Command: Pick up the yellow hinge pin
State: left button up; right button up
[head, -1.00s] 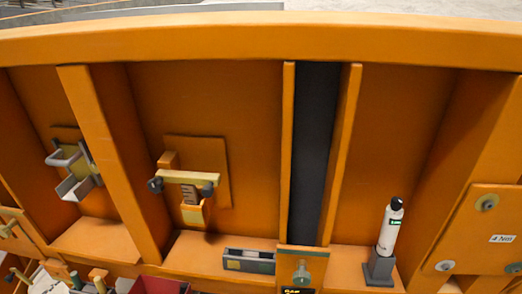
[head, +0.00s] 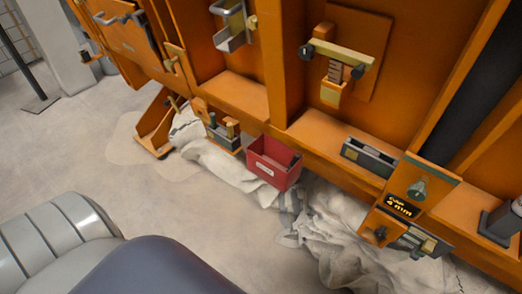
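No piece here is clearly marked as the yellow hinge pin. A small open holder (head: 222,138) on the lower edge of the orange frame has short upright pieces in it, one with a yellowish-tan top (head: 232,127). I cannot tell whether that is the hinge pin. A pale yellow bar (head: 337,53) with dark knobs at its ends is mounted on an orange plate higher up. Another small yellowish piece (head: 428,246) shows at the lower right. Neither of my grippers is in view.
A red bin (head: 273,163) hangs beside the holder. A grey box (head: 369,157) sits on the orange ledge (head: 318,129). Crumpled white cloth (head: 345,235) lies below. Concrete floor (head: 170,200) is open at the left.

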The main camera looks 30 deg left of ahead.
aim_at(229, 126)
jog(key=u, duration=1.3)
